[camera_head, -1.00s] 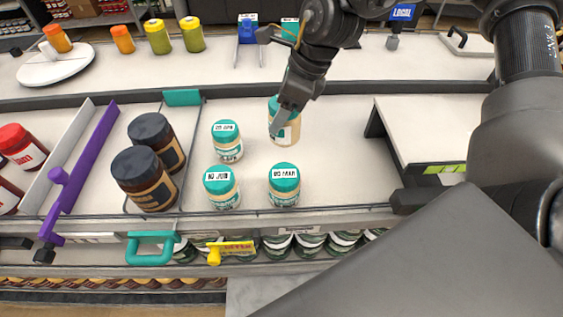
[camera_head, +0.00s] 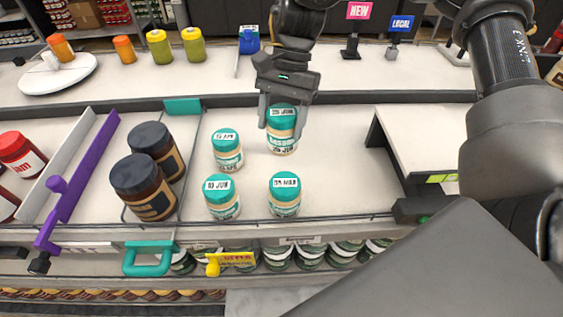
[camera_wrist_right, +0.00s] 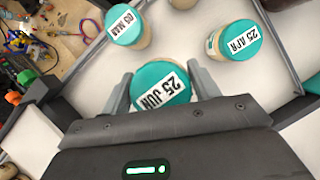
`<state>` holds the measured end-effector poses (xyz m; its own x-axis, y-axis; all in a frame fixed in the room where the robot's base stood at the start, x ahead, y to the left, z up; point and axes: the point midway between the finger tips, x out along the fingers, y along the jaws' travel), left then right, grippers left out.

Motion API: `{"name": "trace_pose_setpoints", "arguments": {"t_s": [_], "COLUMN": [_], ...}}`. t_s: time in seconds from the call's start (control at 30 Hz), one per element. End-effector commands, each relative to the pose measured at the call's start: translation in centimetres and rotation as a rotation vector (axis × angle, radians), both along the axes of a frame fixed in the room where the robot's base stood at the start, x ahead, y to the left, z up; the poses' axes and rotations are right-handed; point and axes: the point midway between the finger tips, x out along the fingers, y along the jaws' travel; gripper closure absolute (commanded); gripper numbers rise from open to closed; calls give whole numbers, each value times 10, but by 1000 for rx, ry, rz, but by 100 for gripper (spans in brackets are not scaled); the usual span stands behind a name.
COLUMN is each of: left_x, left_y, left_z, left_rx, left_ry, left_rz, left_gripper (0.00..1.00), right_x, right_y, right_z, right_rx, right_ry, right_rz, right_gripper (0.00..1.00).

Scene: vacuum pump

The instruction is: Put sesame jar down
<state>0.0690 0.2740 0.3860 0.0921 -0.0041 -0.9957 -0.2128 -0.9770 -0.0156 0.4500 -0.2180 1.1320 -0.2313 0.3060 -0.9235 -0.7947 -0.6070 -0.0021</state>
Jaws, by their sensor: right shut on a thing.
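The sesame jar (camera_head: 282,138) with a teal lid is between the fingers of my right gripper (camera_head: 282,116), at the back right of a group of similar jars. It looks upright and at or close to the shelf surface; I cannot tell whether its base touches. In the right wrist view, my right gripper (camera_wrist_right: 163,95) is shut on this jar, and its lid (camera_wrist_right: 160,84) reads "25 JUN". Other teal-lidded jars stand at the back left (camera_head: 227,150), front left (camera_head: 221,197) and front right (camera_head: 284,195). My left gripper is not in view.
Dark-lidded brown jars (camera_head: 143,187) stand to the left, beside a purple divider (camera_head: 75,185). A white raised platform (camera_head: 425,140) stands to the right. Bare shelf lies between the platform and the jars. A low wire rail runs along the front edge.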

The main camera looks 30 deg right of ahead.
Motion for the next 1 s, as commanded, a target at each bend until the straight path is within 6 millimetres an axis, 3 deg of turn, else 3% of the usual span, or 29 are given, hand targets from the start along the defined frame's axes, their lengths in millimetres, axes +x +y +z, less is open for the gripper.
{"name": "trace_pose_setpoints", "arguments": {"t_s": [0.23, 0.53, 0.8, 1.0], "left_x": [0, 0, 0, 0], "left_y": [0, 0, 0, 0], "left_z": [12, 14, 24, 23], "left_rx": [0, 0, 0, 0], "left_ry": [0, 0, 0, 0], "left_rz": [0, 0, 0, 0], "left_gripper": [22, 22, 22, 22], "right_x": [-1, -1, -1, 0], "right_y": [0, 0, 0, 0], "right_z": [-40, -53, -85, -86], "right_rx": [0, 0, 0, -1], "right_ry": [3, 2, 1, -1], "right_rz": [-1, -1, -2, -2], "right_gripper": [76, 76, 76, 76]}}
